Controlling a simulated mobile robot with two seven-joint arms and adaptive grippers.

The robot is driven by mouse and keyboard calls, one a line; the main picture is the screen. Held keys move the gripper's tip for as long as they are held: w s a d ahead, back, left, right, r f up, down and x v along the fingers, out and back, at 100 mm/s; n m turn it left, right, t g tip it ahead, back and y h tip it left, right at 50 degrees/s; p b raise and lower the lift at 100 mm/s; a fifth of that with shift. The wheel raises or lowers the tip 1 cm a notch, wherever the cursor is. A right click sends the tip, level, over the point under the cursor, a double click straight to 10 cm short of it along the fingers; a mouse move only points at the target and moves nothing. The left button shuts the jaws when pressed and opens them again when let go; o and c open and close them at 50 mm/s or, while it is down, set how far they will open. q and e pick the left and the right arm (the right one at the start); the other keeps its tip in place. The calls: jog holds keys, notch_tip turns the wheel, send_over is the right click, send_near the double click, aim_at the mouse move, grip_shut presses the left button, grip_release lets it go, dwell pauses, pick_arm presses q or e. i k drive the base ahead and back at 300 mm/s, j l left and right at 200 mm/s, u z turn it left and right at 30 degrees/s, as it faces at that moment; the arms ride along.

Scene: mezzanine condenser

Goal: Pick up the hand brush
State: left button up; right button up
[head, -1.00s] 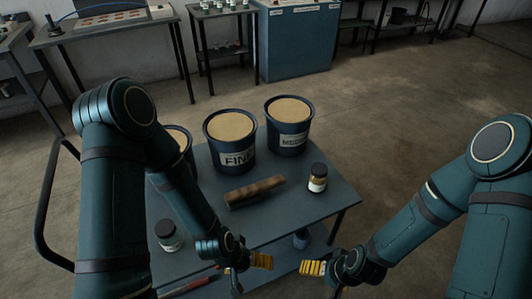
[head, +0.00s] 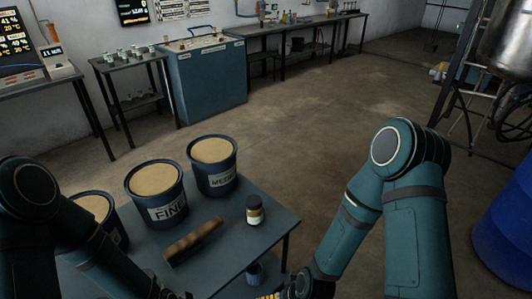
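The hand brush (head: 193,241), with a long brown wooden top and a dark lower side, lies on the small dark table (head: 232,232) in front of the buckets. In the head view my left arm comes in at the lower left; its gripper is cut off by the bottom edge. Only a bit of the yellow fingers of my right gripper (head: 268,296) shows at the bottom edge, below and right of the brush and apart from it. Whether it is open or shut is not visible.
Sand-filled buckets stand behind the brush, one marked FINE (head: 156,196) and one apparently MEDIUM (head: 213,168). A dark-lidded jar (head: 254,210) stands right of the brush. A blue barrel (head: 505,240) stands far right. Open floor (head: 320,130) lies beyond the table.

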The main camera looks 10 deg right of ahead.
aim_at(185, 247)
jog(key=z, duration=2.7)
jog(key=u, duration=3.1)
jog(key=i+l+z, duration=0.15)
jog(key=z, duration=0.35)
jog(key=i+l+z, duration=0.2)
jog(key=z, duration=0.3)
